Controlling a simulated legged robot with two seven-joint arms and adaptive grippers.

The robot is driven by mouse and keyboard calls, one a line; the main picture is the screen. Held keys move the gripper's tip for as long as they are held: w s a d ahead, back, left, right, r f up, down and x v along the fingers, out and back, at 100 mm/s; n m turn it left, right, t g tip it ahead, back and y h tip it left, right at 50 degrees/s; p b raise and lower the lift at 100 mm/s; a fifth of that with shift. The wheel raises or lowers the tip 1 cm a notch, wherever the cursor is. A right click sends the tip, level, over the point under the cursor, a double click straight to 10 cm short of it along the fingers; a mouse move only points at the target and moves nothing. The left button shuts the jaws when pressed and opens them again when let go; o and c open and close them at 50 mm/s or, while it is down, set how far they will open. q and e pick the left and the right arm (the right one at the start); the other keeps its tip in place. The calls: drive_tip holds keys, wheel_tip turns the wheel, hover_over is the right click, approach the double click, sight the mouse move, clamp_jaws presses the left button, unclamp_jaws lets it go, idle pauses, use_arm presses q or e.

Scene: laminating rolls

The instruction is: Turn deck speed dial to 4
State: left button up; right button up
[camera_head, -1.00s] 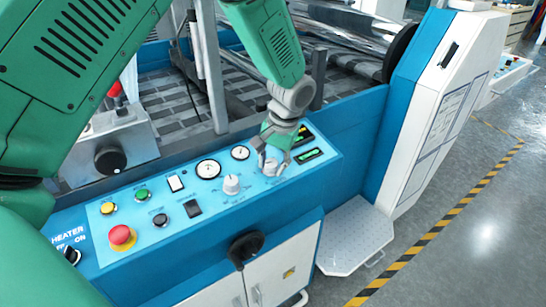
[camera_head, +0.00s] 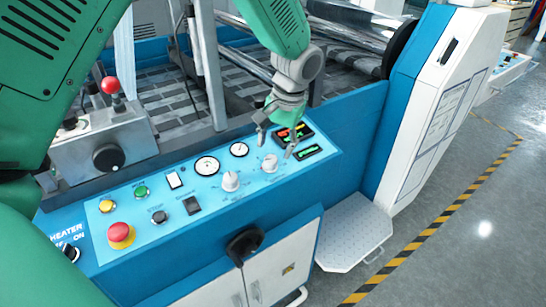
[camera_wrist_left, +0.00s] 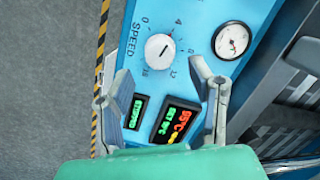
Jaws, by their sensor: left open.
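The white deck speed dial (camera_head: 270,163) is the right one of two white knobs on the light blue panel. In the left wrist view the dial (camera_wrist_left: 158,47) sits beside the printed word SPEED, with numbers around it. Its dark pointer line slants up and right, roughly toward the 4. My left gripper (camera_head: 277,146) is open and empty just above and behind the dial. In the left wrist view its spread fingers (camera_wrist_left: 151,67) reach over the panel with the dial beyond them, apart from it. My right gripper is not in view.
The second white knob (camera_head: 230,181), round gauges (camera_head: 207,166) and two lit displays (camera_head: 308,152) are close by. A red mushroom button (camera_head: 121,234) is at the panel's left. Metal rollers lie behind.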

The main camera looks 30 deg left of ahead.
use_arm(q)
wheel_tip(320, 180, up, 7)
drive_tip(key=d, duration=0.1)
drive_tip(key=shift+w+d, duration=0.2)
drive_tip(key=shift+w, duration=0.05)
drive_tip(key=shift+f, duration=0.15)
